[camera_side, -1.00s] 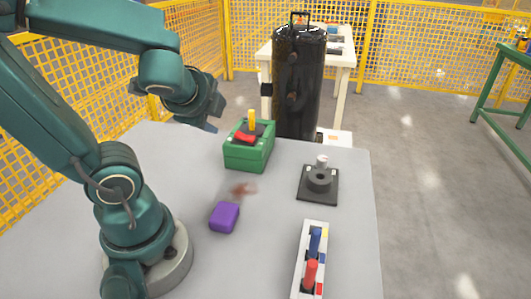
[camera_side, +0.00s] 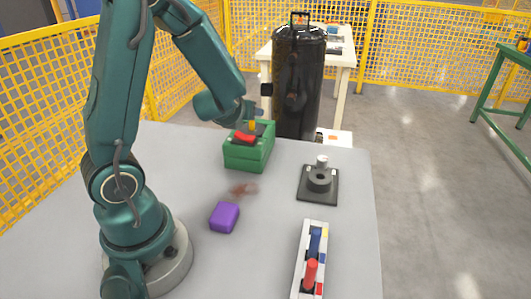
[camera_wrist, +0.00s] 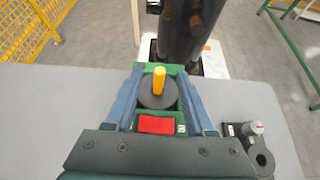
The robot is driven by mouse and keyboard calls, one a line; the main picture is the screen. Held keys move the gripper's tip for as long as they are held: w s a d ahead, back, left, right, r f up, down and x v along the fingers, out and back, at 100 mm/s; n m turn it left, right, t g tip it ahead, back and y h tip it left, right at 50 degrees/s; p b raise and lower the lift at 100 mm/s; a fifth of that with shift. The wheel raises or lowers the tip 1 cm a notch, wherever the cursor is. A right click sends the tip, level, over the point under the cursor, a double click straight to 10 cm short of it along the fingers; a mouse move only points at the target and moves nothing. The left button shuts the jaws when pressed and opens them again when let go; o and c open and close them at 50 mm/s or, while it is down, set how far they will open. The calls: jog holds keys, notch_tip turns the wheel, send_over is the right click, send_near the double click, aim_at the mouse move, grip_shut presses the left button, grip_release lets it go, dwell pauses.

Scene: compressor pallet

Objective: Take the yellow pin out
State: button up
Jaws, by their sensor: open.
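The yellow pin (camera_wrist: 158,81) stands upright in a dark round seat on top of the green box (camera_wrist: 170,68). In the side view only a short part of the yellow pin (camera_side: 252,125) shows below my gripper, and the green box (camera_side: 247,158) stands at the back of the table. A red piece (camera_wrist: 157,124) lies on the box in front of the pin. My gripper (camera_wrist: 158,95) is open, with one blue finger on each side of the pin. In the wrist view the fingers look apart from the pin. Its fingertips are partly hidden in the side view.
A purple block (camera_side: 224,217) lies in front of the box. A dark holder (camera_side: 318,184) with a grey-topped peg stands to the right. A white rack (camera_side: 299,287) with blue and red pegs is at front right. A black tank (camera_side: 298,90) stands behind the table.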

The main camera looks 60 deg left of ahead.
jog(key=shift+x, duration=1.75)
grip_shut()
